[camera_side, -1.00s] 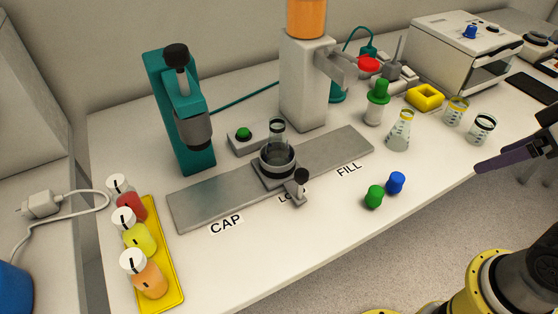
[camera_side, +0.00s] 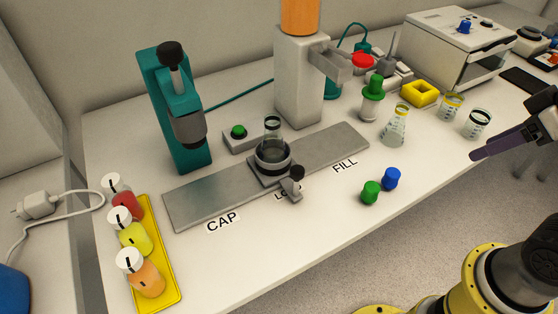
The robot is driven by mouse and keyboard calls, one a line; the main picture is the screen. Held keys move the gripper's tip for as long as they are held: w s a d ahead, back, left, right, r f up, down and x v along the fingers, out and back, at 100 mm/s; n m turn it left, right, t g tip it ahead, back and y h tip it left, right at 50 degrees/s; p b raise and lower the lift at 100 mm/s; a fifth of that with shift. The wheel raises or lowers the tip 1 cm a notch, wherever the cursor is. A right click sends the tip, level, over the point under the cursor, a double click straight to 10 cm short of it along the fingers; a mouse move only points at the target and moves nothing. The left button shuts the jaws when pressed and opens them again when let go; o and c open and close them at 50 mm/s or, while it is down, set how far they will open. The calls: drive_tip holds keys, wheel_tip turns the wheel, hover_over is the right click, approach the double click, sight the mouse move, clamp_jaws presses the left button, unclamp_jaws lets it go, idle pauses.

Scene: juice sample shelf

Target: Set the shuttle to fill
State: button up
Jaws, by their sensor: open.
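The shuttle (camera_side: 275,177) is a dark metal carriage on the grey rail (camera_side: 208,199). It sits near the middle of the rail, at the label that starts with "LO", between the CAP label (camera_side: 222,222) and the FILL label (camera_side: 344,165). A clear glass bottle (camera_side: 272,131) stands upright in its round holder. A small lever with a black knob (camera_side: 297,172) sticks out from its front and partly hides the middle label.
A teal press (camera_side: 174,110) stands behind the CAP end. A white dispenser (camera_side: 299,80) with an orange tank stands behind the FILL end. Blue (camera_side: 391,179) and green (camera_side: 371,192) caps and a flask (camera_side: 397,126) are right of the rail. A yellow tray (camera_side: 165,266) holds juice bottles.

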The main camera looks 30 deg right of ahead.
drive_tip(key=w+a+r+n, duration=0.1)
drive_tip(key=w+a, duration=0.1)
drive_tip(key=w+a+r+n+g+y, duration=0.1)
drive_tip(key=w+a+n, duration=0.1)
drive_tip(key=w, duration=0.1)
drive_tip(key=w+a+r+n, duration=0.1)
drive_tip(key=w+a, duration=0.1)
drive_tip(key=shift+w+r+y, duration=0.25)
drive_tip(key=shift+w+y, duration=0.05)
drive_tip(key=c, duration=0.7)
drive_tip(key=w+a+n, duration=0.1)
drive_tip(key=a, duration=0.1)
drive_tip(key=w+a+n, duration=0.1)
drive_tip(key=w, duration=0.1)
drive_tip(key=w+a+r+n+g, duration=0.1)
drive_tip(key=a, duration=0.1)
drive_tip(key=shift+w+a+n+y, duration=0.3)
drive_tip(key=shift+w+y, duration=0.05)
drive_tip(key=shift+y, duration=0.05)
clamp_jaws()
drive_tip(key=w+a+f+n+g+y, duration=0.1)
drive_tip(key=w+a+f+n, duration=0.2)
drive_tip(key=a, duration=0.5)
drive_tip(key=w+a+f+n+g, duration=0.15)
drive_tip(key=w+a+n, duration=0.25)
drive_tip(key=a, duration=0.5)
wheel_tip(320, 180, down, 8)
drive_tip(key=d, duration=0.1)
drive_tip(key=shift+s+f, duration=0.15)
drive_tip(key=shift+d, duration=0.1)
